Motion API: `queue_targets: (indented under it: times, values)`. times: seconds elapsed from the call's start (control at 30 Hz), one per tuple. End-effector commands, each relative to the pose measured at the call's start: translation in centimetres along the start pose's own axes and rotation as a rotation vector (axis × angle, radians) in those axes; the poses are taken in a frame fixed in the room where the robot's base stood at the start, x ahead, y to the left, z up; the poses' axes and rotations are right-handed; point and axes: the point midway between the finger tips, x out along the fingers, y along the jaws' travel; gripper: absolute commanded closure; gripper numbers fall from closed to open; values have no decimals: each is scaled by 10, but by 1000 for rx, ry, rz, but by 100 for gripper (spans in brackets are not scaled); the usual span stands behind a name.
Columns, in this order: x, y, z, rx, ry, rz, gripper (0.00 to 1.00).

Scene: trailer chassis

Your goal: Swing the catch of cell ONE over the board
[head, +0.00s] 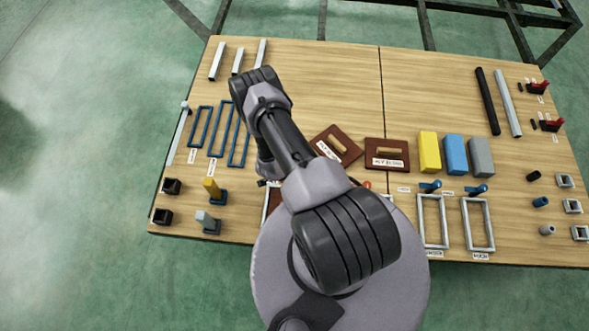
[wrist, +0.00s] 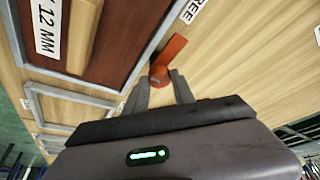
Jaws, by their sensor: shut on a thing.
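An orange-red catch (wrist: 170,56) shows in the wrist view, with a grey round spot at its near end. It appears to lie beside the grey frame's edge, outside the red-brown board (wrist: 122,62), which bears a "12 MM" label. My gripper (wrist: 160,84) has its two fingers at the near end of the catch and is shut on it. In the head view a small orange-red part (head: 367,184) peeks out beside my arm; my arm hides my gripper and most of the cell there.
A label ending in "REE" (wrist: 194,9) is cut off beyond the catch. Two empty grey frames (head: 420,220) (head: 465,222) with blue catches (head: 430,187) (head: 479,189) stand to the right. Two loose brown boards (head: 335,145) (head: 387,153) lie behind. The table's back middle is clear.

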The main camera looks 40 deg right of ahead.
Motion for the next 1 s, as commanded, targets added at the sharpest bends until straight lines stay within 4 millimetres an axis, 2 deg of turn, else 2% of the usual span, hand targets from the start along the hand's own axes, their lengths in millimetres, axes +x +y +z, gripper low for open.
queue_targets:
  times: [0.37,1.0]
  values:
    - [-1,1,-1,-109,0,-45,100]
    - [0,5,-2,-649,-1,-269,100]
